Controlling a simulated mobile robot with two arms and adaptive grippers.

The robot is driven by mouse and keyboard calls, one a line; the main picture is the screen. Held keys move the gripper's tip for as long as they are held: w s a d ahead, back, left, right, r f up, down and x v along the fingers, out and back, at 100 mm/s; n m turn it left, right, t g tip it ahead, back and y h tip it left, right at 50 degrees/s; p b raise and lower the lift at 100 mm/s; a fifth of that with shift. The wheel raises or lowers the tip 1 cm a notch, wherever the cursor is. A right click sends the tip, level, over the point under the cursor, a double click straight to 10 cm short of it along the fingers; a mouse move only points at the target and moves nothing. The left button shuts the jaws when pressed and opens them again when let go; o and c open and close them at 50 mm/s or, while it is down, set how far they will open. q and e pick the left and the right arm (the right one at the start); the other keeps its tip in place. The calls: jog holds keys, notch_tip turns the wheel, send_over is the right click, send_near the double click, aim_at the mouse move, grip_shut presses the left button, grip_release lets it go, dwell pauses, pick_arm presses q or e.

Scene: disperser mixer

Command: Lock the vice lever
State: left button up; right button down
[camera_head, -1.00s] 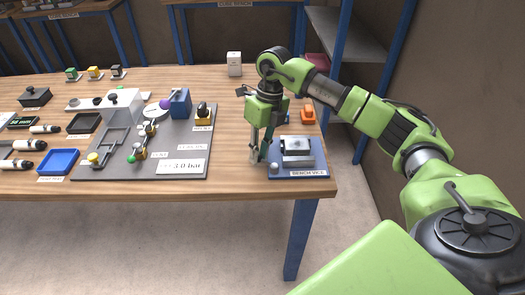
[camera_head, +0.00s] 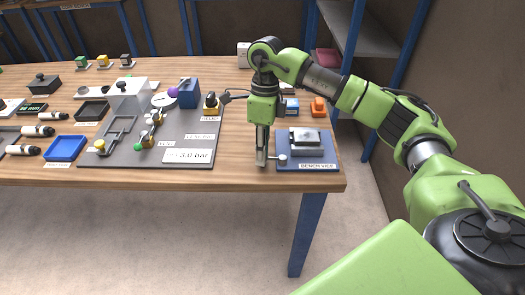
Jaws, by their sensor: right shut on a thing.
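The bench vice (camera_head: 306,141) stands on a blue base at the right front of the table, with a silver block in or on its jaws. Its lever (camera_head: 281,159) shows as a pale round knob with a short bar at the base's left front. My right gripper (camera_head: 262,158) points straight down just left of the vice. Its fingers are together on the lever's left end and hide that part. My left gripper is out of view.
A grey panel (camera_head: 195,142) with valves, a gauge and a "3.0 bar" label lies left of my gripper. An orange item (camera_head: 318,107) and a blue item (camera_head: 291,106) stand behind the vice. The table's right edge is close by.

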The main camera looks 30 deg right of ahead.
jog(key=shift+r, duration=0.1)
dwell(0.4)
jog(key=c, duration=2.2)
grip_release()
jog(key=r, duration=0.4)
jog(key=w+d+r, duration=0.1)
jog(key=r, duration=0.6)
jog(key=shift+w+d+r, duration=0.2)
jog(key=shift+w+r, duration=0.1)
jog(key=shift+r, duration=0.1)
